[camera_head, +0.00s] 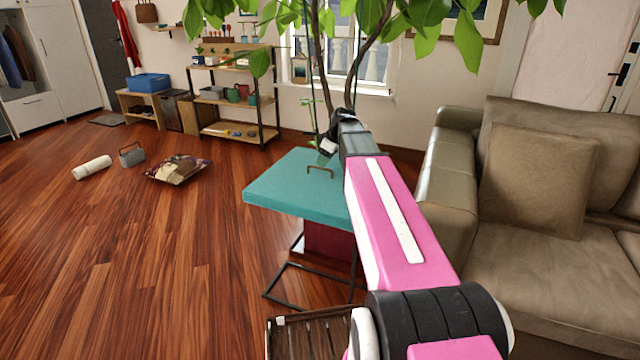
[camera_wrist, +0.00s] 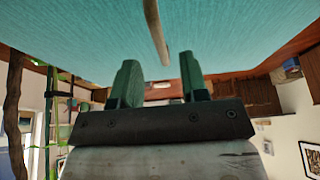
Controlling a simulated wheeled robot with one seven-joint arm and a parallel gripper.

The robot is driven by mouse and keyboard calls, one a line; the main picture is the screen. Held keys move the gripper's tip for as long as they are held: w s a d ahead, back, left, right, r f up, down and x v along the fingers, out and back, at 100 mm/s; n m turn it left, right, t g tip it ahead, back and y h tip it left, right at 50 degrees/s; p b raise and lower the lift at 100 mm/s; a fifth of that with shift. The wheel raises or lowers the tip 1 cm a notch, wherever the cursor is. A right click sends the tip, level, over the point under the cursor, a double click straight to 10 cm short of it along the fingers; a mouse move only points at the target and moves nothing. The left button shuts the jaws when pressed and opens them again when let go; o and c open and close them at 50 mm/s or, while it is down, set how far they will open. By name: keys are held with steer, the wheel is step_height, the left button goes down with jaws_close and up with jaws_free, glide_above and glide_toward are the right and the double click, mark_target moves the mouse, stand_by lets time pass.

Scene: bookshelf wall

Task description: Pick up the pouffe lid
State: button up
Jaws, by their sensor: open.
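The pouffe lid (camera_head: 275,192) is a flat teal square. It lies level over a dark red body (camera_head: 325,240) with a thin black metal frame below. A small brass-brown handle (camera_head: 320,169) stands up on its top. My gripper (camera_head: 328,150) is over the lid, close to the handle, and partly hidden by my arm. In the wrist view, the two green fingers of my gripper (camera_wrist: 158,62) are apart, with the handle (camera_wrist: 155,30) lined up with the gap between them. I cannot tell whether the handle is inside the gap. The lid (camera_wrist: 80,30) fills the top of that view.
A brown sofa (camera_head: 450,190) stands close on the right. Leafy plant stems (camera_head: 320,60) rise behind the lid. A slatted dark crate (camera_head: 305,335) is at the front. A cushion (camera_head: 178,168), a grey caddy (camera_head: 132,155) and a white roll (camera_head: 92,167) lie left; the floor between is clear.

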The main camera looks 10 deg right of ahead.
mark_target(320, 168)
steer(key=shift+x, duration=2.55)
jaws_close()
